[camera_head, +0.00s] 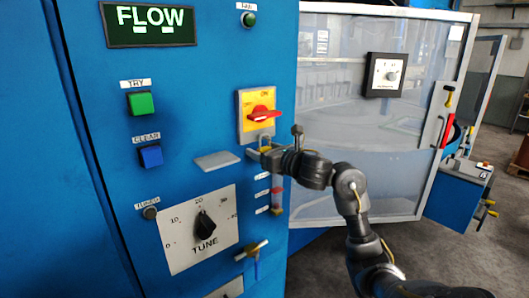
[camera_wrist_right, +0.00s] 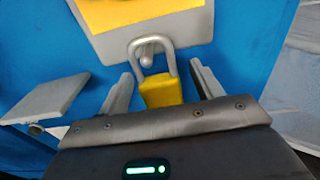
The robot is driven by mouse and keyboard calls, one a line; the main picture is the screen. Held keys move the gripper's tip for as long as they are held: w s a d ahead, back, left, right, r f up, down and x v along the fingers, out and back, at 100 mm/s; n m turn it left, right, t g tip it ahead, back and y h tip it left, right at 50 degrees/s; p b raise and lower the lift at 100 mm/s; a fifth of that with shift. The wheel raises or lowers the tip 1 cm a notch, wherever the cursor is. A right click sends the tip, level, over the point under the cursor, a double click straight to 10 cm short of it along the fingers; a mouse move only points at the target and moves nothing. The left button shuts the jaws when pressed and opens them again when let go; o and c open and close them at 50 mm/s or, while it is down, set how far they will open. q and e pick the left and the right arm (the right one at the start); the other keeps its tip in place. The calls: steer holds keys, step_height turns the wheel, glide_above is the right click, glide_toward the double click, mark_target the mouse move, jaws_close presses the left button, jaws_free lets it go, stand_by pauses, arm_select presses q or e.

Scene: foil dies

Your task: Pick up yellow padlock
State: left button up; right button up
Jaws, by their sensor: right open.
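The yellow padlock (camera_wrist_right: 162,92) shows in the right wrist view with its grey shackle upward. The shackle goes around a small grey peg (camera_wrist_right: 147,52) on the blue panel. My right gripper (camera_wrist_right: 160,70) is open, with one finger on each side of the padlock and a visible gap on both sides. The lower part of the padlock is hidden behind the gripper body. In the head view my right gripper (camera_head: 262,152) is at the panel just below the red rotary switch (camera_head: 263,114), and largely covers the padlock. My left gripper is not in view.
A grey flap (camera_wrist_right: 48,98) sticks out left of the gripper. It also shows in the head view (camera_head: 217,161). A gauge (camera_head: 276,195) lies just below the gripper, and the TUNE dial (camera_head: 205,225) is lower left. A framed clear door (camera_head: 375,120) stands at the right.

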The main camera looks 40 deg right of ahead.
steer(key=shift+c, duration=0.2)
steer(key=c, duration=1.1)
steer(key=shift+r, duration=0.2)
